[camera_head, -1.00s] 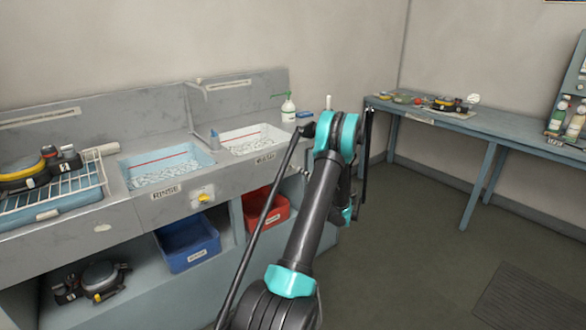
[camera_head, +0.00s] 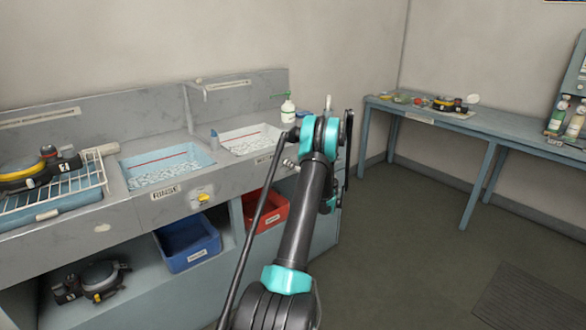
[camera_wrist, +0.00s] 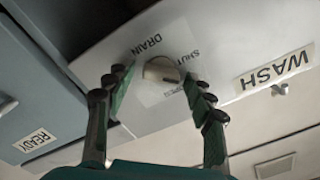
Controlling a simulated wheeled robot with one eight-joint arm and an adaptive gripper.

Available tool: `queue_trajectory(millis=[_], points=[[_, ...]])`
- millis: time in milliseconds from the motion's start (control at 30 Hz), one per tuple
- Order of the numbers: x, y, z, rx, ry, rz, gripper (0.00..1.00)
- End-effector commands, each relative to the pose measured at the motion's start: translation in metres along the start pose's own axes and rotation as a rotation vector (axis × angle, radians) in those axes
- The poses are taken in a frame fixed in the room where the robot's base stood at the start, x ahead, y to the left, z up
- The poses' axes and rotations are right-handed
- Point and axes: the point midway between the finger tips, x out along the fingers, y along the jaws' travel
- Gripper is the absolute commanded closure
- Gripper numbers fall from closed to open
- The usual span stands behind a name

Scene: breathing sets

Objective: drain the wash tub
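The wash tub (camera_head: 236,148) is a white basin in the grey counter, holding water with a pale, rippled surface. My gripper (camera_wrist: 154,78) is open, with one finger on each side of the knob. I cannot tell whether either finger touches it. In the head view my arm hides the gripper and this knob.
The blue rinse tub (camera_head: 128,172) with a yellow knob (camera_head: 203,198) is left of the wash tub. Blue (camera_head: 190,258) and red (camera_head: 279,225) crates stand below. A green-topped bottle (camera_head: 288,110) stands behind.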

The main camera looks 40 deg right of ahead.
Motion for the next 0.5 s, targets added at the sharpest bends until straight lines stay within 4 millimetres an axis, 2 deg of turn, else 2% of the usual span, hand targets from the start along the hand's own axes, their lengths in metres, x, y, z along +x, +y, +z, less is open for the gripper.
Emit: queue_trajectory(millis=[33,333,500], points=[[-0.0002,0.0,-0.0001,0.0,0.0,0.0,0.55],[-0.0004,0.0001,-0.0001,0.0,0.0,0.0,0.93],[-0.0004,0.0003,-0.0001,0.035,0.0,0.0,0.93]])
